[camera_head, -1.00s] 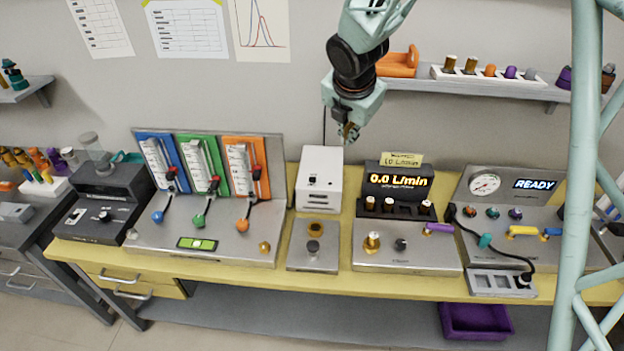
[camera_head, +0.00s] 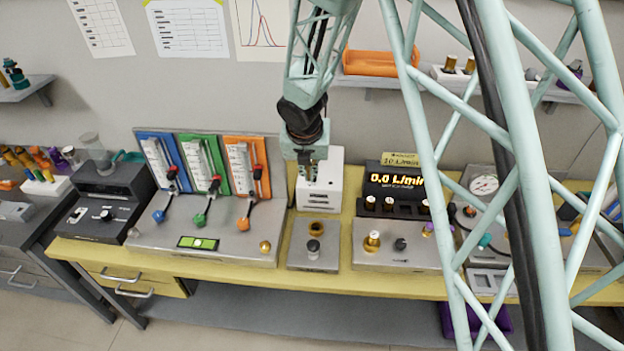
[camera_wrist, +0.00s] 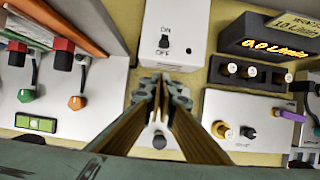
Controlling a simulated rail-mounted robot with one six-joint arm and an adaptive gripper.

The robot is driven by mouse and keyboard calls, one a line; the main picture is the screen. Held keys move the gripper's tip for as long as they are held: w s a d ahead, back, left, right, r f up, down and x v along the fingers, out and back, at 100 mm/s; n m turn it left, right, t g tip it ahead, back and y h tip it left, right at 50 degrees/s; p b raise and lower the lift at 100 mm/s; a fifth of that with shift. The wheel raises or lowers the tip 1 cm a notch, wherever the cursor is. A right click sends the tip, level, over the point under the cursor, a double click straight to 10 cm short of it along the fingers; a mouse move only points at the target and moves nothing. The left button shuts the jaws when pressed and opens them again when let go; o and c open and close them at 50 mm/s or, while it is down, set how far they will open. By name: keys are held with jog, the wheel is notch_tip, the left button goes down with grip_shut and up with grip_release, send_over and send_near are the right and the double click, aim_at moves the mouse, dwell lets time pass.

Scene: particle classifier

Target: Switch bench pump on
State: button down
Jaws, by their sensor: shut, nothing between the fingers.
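The white box (camera_head: 322,188) stands at the back of the yellow bench. In the wrist view it shows an ON/OFF label and a small dark switch (camera_wrist: 164,43) between the words, nearer OFF, though its exact position is hard to tell. No label names the box as the pump. My gripper (camera_head: 309,172) is shut and empty, and overlaps the box's upper left part in the head view. In the wrist view my fingertips (camera_wrist: 161,84) point toward the box's lower edge, below the switch. I cannot tell whether they touch it.
A metal plate with a dark knob (camera_head: 314,246) lies in front of the box. The flowmeter panel (camera_head: 225,235) with coloured valves is on the left. The display unit (camera_head: 396,186) reading 0.0 L/min is on the right. My arm's lattice hides much of the right side.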

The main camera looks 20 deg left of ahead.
dwell(0.3)
jog(key=shift+b+x, duration=1.3)
jog(key=shift+x, duration=3.8)
jog(key=shift+w+a+r+p, duration=0.1)
jog(key=shift+w+p, duration=0.15)
jog(key=shift+w, duration=0.25)
jog(key=shift+w+a+r+p, duration=0.15)
jog(key=shift+w+p, duration=0.1)
jog(key=shift+w, duration=0.25)
jog(key=shift+w+a+f+p, duration=0.15)
jog(key=shift+w+p, duration=0.15)
jog(key=shift+w, duration=0.6)
jog(key=shift+w, duration=0.1)
jog(key=shift+w+a+p, duration=0.15)
jog(key=shift+w+p, duration=0.35)
jog(key=shift+p, duration=0.45)
jog(key=shift+w+a+p, duration=0.2)
jog(key=shift+w+p, duration=0.6)
jog(key=shift+p, duration=0.45)
